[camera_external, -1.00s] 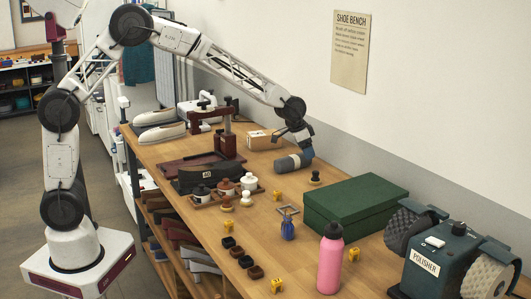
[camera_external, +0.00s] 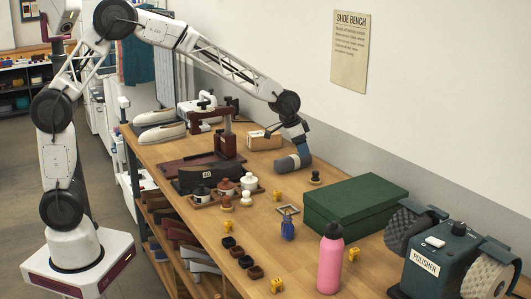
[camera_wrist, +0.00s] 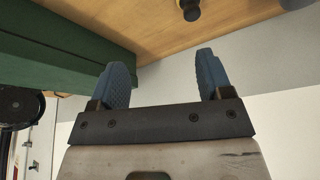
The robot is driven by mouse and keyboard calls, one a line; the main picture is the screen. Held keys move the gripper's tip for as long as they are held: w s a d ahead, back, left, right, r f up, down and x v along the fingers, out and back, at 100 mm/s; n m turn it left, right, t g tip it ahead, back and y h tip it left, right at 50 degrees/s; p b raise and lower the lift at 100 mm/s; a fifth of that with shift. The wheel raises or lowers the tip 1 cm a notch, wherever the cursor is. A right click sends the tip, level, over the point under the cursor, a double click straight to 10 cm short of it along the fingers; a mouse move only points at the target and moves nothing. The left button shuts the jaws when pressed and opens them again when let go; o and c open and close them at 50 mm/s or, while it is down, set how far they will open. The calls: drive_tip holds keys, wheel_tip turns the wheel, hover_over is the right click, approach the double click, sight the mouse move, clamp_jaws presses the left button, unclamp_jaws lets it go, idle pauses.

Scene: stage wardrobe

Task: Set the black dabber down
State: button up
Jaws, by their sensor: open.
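The black dabber (camera_external: 315,178) stands on the bench top, apart from my arm, near the far left corner of the green box. In the wrist view a dark knobbed piece that looks like the same dabber (camera_wrist: 190,9) is cut off by the top edge, beyond the fingertips. My gripper (camera_wrist: 158,75) is open, with its two blue fingers wide apart and nothing between them.
The green box (camera_external: 355,205) is right of the dabber, with the wall behind. A tray of pots (camera_external: 213,199) and two paler dabbers (camera_external: 227,204) stand to the left.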

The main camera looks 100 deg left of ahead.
drive_tip(key=s+d+r+m, duration=0.1)
drive_tip(key=s+d+r, duration=0.35)
drive_tip(key=d, duration=0.45)
drive_tip(key=s+d+r+h, duration=0.1)
drive_tip(key=s+d+r, duration=0.4)
drive_tip(key=d, duration=0.4)
drive_tip(key=s+d+r+m, duration=0.1)
drive_tip(key=s+d+r, duration=0.2)
drive_tip(key=s+d, duration=0.45)
drive_tip(key=s+d+f+m, duration=0.1)
drive_tip(key=s+d, duration=0.8)
drive_tip(key=s, duration=0.4)
drive_tip(key=s+d+f+m+g, duration=0.1)
drive_tip(key=s+d, duration=0.8)
drive_tip(key=s, duration=0.5)
drive_tip(key=shift+d+f+g+h, duration=0.25)
drive_tip(key=shift+d+g+h, duration=0.05)
drive_tip(key=shift+d+h, duration=0.1)
